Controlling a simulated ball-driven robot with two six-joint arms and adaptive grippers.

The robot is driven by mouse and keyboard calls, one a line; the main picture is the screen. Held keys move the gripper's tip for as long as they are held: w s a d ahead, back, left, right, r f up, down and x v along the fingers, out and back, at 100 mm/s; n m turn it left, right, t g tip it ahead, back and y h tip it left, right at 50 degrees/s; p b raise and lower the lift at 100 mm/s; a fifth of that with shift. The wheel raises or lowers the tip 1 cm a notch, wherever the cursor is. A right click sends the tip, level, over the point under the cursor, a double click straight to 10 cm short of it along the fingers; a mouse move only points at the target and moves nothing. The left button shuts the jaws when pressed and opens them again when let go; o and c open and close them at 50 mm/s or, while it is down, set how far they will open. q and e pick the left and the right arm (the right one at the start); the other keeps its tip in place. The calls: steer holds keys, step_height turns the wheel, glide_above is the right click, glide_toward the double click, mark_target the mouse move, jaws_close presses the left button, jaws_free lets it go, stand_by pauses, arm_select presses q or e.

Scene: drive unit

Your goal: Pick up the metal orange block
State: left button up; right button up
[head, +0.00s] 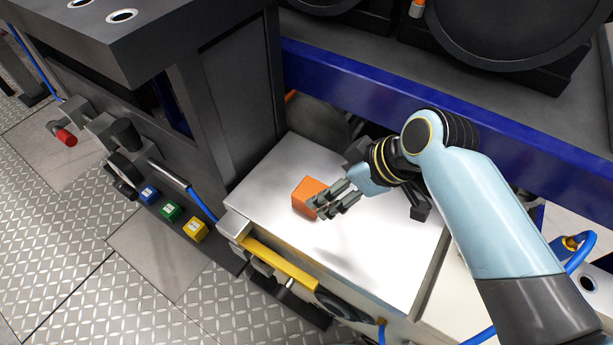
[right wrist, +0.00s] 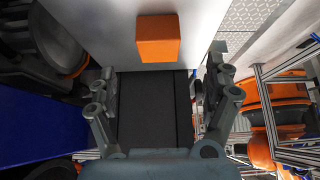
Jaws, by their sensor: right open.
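The orange block (head: 306,194) sits on the white top of a cabinet (head: 290,160) in the head view. My right gripper (head: 326,208) is at the block's right side, its fingers overlapping the block's near right edge in the picture. In the right wrist view the block (right wrist: 158,40) lies ahead of the fingers, centred between them and beyond their tips. The right gripper (right wrist: 160,82) is open with nothing between its fingers. I cannot tell from the head view whether a finger touches the block. My left gripper is not in view.
A dark machine housing (head: 235,100) rises left of the white top, and a blue beam (head: 340,80) runs behind it. A yellow handle (head: 280,262) is on the cabinet's front. White surface around the block is clear.

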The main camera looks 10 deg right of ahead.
mark_target(314, 192)
steer(key=b+x, duration=0.1)
steer(key=x, duration=0.3)
steer(key=b+x, duration=0.1)
steer(key=x, duration=0.4)
steer(key=shift+w+a+f, duration=0.1)
steer(key=shift+w, duration=0.15)
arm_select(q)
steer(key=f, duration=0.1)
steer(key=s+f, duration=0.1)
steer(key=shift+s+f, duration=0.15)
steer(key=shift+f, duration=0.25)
arm_select(e)
steer(key=c, duration=1.5)
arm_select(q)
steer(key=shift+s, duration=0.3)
arm_select(e)
steer(key=shift+c, duration=0.9)
